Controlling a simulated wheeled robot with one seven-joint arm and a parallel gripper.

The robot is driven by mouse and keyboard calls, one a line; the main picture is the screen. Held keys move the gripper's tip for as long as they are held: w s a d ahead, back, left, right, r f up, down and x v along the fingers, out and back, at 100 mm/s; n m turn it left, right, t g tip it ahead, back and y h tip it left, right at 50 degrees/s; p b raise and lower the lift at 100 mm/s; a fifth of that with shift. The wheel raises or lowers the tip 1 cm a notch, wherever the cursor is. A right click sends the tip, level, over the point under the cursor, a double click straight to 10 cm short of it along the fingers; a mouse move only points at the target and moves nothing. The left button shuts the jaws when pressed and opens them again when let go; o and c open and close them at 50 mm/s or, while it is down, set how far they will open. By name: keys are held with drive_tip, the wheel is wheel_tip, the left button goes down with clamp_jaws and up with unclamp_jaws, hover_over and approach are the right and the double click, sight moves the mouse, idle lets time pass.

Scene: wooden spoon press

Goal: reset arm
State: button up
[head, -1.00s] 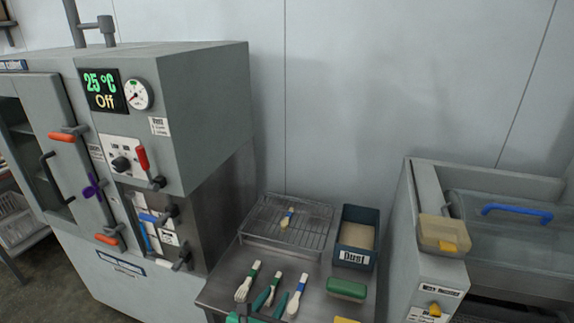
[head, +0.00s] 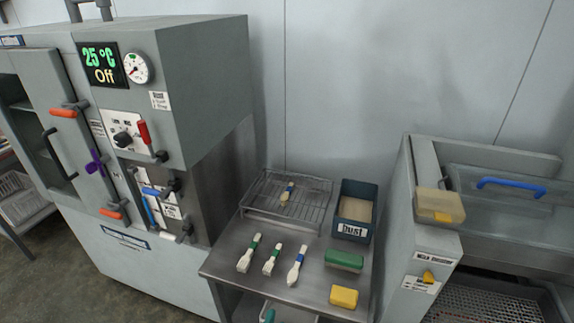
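Three wooden spoons lie side by side on the table: one with a green band (head: 249,254), a shorter one with a green band (head: 272,260) and one with a blue band (head: 297,265). Another small spoon with a blue band (head: 287,194) lies on the wire rack (head: 318,212).
A blue "Dust" bin (head: 352,231), a green block (head: 344,260) and a yellow block (head: 344,297) are on the table's right side. The grey oven (head: 200,90), reading 25 °C and Off, stands left. A grey machine with a blue-handled clear lid (head: 510,184) stands right.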

drive_tip(key=s+d+m+t, duration=0.1)
drive_tip(key=s+m, duration=1.1)
drive_tip(key=s, duration=0.2)
drive_tip(key=s+d+r+m+y, duration=0.1)
drive_tip(key=s+d+m, duration=0.1)
drive_tip(key=s+m, duration=1)
drive_tip(key=shift+s+r+t, duration=0.25)
drive_tip(key=shift+s+t, duration=0.15)
drive_tip(key=shift+s, duration=0.6)
drive_tip(key=shift+d, duration=0.15)
